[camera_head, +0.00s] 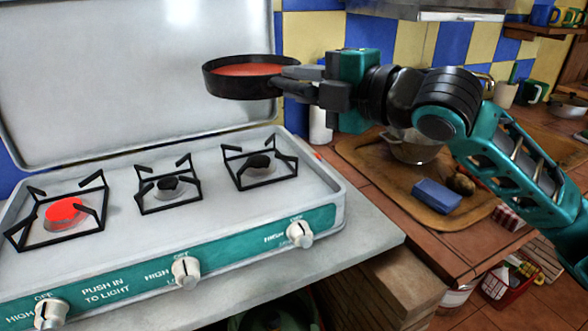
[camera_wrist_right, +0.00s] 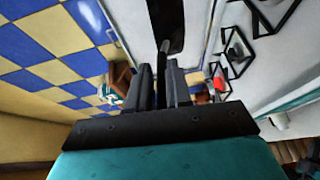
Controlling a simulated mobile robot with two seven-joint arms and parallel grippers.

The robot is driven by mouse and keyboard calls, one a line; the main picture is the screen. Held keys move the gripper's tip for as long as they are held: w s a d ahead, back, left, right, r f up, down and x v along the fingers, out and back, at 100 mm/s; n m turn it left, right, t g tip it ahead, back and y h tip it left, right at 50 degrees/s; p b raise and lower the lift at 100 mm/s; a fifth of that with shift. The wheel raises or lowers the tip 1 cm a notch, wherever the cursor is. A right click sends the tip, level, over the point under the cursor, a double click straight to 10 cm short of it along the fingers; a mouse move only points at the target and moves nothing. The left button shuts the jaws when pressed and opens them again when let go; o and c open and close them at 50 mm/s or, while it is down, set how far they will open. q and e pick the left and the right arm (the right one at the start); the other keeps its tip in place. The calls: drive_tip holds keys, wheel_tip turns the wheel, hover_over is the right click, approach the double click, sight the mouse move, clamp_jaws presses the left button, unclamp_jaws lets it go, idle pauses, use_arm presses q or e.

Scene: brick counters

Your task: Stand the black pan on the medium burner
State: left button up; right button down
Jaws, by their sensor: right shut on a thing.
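The black pan (camera_head: 240,86) has a red inside and hangs level in the air, above and behind the right end of the stove. My right gripper (camera_head: 305,86) is shut on its handle, which also shows between the fingers in the right wrist view (camera_wrist_right: 165,62). Each has a black grate, and all are empty. My left gripper is out of view.
The stove's raised white lid (camera_head: 120,75) stands behind the burners. Knobs (camera_head: 186,272) line the teal front. To the right, a wooden tray (camera_head: 375,165) holds a bowl (camera_head: 412,150) and a blue box (camera_head: 437,195). The air over the burners is free.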

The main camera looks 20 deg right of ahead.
wheel_tip(320, 180, down, 13)
drive_tip(key=b, duration=0.3)
drive_tip(key=shift+b, duration=0.3)
drive_tip(key=shift+f, duration=0.2)
drive_tip(key=c, duration=1.5)
unclamp_jaws()
drive_tip(key=shift+f, duration=0.2)
drive_tip(key=o, duration=0.5)
drive_tip(key=shift+c, duration=0.2)
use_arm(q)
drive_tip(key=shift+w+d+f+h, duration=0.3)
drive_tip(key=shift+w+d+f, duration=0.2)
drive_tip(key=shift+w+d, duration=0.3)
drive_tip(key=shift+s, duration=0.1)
use_arm(e)
drive_tip(key=shift+r, duration=0.15)
